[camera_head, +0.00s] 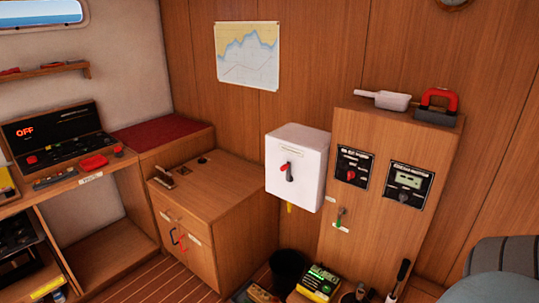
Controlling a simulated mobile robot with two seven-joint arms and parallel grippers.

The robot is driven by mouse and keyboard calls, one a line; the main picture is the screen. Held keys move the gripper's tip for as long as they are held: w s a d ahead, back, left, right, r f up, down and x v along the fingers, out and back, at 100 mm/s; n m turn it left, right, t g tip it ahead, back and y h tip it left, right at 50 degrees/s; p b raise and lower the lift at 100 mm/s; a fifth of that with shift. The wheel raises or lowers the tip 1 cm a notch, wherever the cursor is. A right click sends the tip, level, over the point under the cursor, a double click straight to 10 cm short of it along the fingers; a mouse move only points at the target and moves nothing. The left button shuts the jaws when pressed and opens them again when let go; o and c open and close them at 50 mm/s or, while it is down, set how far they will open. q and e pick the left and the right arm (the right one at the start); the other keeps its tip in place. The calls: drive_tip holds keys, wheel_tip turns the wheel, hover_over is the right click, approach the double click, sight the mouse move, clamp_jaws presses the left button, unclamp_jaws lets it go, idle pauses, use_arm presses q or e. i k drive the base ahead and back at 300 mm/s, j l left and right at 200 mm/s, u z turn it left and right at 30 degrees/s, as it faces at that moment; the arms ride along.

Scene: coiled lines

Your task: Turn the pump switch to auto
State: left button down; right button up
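A black panel with a red knob (351,174) is on the front of a tall wooden cabinet (370,240) at the right of the head view. To its right is a second black panel with a pale display (408,181) and a dark knob (404,197). The lettering on both is too small to read, so I cannot tell which is the pump switch or where its knob points. Neither of my grippers is in view.
A white box with a red-tipped lever (287,170) is left of the cabinet. A green-handled lever (340,215) is below the panels. A grey padded shape (505,265) fills the lower right.

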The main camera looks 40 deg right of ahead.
sight(351, 174)
drive_tip(key=i+j, duration=0.1)
drive_tip(key=i, duration=1.5)
drive_tip(key=i+z, duration=0.3)
drive_tip(key=z, duration=0.2)
drive_tip(key=i+z, duration=0.3)
drive_tip(key=z, duration=0.15)
drive_tip(key=i+j+z, duration=0.2)
drive_tip(key=z, duration=0.3)
drive_tip(key=i, duration=0.1)
